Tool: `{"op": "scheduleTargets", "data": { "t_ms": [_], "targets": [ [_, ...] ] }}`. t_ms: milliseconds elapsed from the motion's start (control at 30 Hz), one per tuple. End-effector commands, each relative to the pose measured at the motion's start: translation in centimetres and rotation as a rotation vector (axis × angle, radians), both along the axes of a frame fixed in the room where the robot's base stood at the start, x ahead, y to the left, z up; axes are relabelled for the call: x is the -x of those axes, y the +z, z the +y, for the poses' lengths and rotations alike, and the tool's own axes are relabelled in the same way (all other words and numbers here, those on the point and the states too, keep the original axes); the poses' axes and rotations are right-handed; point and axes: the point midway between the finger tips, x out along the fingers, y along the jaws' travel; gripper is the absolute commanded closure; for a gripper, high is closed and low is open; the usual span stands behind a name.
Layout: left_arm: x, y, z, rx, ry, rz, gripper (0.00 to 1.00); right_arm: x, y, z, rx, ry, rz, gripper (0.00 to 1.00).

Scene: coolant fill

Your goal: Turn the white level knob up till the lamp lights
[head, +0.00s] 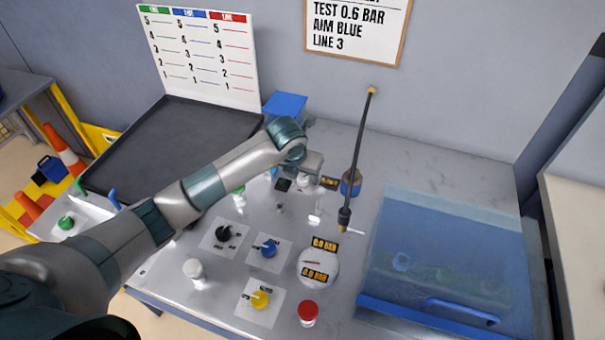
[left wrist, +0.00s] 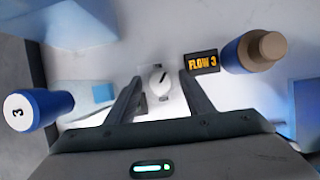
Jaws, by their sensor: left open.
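The white knob (left wrist: 157,81) with a dark pointer line shows in the left wrist view, beside a black display reading FLOW 3 (left wrist: 202,62). My left gripper (left wrist: 161,88) is open, with one finger on each side of the knob. I cannot tell whether the fingers touch it. In the head view my left gripper (head: 308,168) reaches down over the back middle of the grey panel and mostly hides the knob. I cannot make out a lit lamp. My right gripper is not in view.
A blue bottle with a tan cap (left wrist: 262,50) and a blue cylinder marked 3 (left wrist: 38,108) flank the gripper. A dark rod (head: 357,150) stands right of it. Black (head: 223,233), blue (head: 268,247) and yellow (head: 261,299) knobs are nearer. A clear blue box (head: 450,245) fills the right.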

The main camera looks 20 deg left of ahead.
Motion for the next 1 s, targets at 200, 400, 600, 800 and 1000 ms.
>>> {"op": "scheduleTargets", "data": {
  "t_ms": [200,400,600,800,1000],
  "targets": [
    [0.0,0.0,0.0,0.000,0.000,0.000,0.93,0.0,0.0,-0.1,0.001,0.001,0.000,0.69],
    [-0.1,-0.1,0.1,-0.001,-0.018,-0.002,0.93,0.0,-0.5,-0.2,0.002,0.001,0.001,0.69],
    [-0.2,-0.4,0.3,-0.001,-0.132,-0.004,0.93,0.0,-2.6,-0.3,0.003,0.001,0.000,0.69],
    [-0.2,-0.2,0.2,-0.001,-0.252,-0.004,0.93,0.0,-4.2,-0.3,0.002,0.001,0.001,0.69],
    [-0.1,0.1,0.2,0.000,-0.280,-0.002,0.93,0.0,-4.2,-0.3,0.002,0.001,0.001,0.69]
  ]
}}
